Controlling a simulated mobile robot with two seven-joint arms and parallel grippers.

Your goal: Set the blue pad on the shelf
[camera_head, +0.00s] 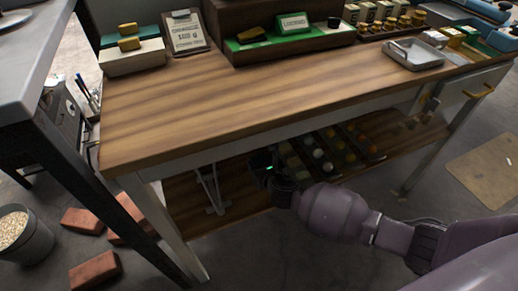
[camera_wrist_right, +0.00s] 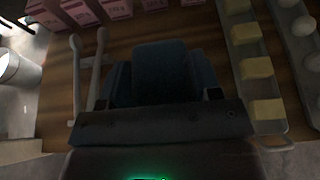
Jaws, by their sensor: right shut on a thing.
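My right gripper (camera_head: 268,172) reaches in under the tabletop, over the lower wooden shelf (camera_head: 246,205). In the right wrist view the gripper (camera_wrist_right: 163,98) is shut on a dark blue pad (camera_wrist_right: 165,72), which extends ahead of the fingers above the shelf (camera_wrist_right: 62,62). The pad is in shadow, so I cannot tell whether it touches the shelf. In the head view the pad is hard to make out from the dark gripper. My left gripper is not in view.
A white metal stand (camera_head: 212,190) is on the shelf left of the gripper. Trays of small round items (camera_head: 335,150) lie to the right. Pink boxes (camera_wrist_right: 105,8) stand beyond the pad. The tabletop (camera_head: 230,100) edge overhangs the shelf.

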